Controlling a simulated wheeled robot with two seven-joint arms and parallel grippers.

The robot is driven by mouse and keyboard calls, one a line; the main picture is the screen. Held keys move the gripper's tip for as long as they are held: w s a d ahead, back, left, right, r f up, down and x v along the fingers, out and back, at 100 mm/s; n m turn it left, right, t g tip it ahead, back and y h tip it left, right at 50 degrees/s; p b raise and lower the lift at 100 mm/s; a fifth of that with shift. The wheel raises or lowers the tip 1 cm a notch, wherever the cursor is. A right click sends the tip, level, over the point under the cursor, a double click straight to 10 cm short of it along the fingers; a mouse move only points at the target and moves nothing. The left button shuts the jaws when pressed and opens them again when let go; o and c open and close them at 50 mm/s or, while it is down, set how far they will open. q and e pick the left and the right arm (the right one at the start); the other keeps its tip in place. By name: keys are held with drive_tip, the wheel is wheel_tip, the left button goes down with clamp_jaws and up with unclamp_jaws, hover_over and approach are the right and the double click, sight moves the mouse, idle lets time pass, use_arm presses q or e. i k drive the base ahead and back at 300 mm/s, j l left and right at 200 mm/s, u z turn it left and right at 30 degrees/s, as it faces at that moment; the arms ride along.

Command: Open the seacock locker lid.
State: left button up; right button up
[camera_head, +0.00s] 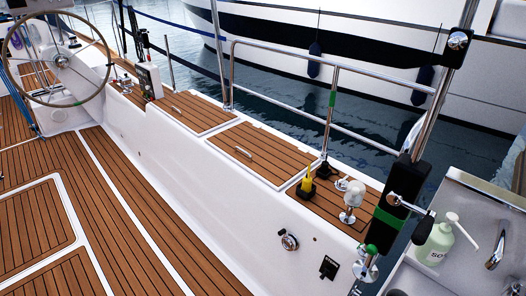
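Two teak-planked lids lie flat and closed in the top of the white side bench. The nearer lid (268,143) has a small metal handle (243,152) near its left edge. The farther lid (200,104) has a similar handle (176,110). A third teak panel (38,225) with a white border is set flush in the cockpit floor at the left. No label tells me which one is the seacock locker lid. Neither of my grippers shows in this view.
A yellow-handled item (308,185) and metal fittings (350,194) stand right of the nearer lid. A steel rail (335,80) runs behind the bench. A sink with a soap bottle (436,243) is at right, a steering wheel (104,62) at far left. The middle floor is clear.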

sight(277, 162)
drive_tip(key=z, duration=0.4)
drive_tip(key=i+j+z, duration=0.4)
drive_tip(key=j+z, duration=0.15)
drive_tip(key=i+j+z, duration=0.1)
drive_tip(key=j+z, duration=0.15)
drive_tip(key=j, duration=0.2)
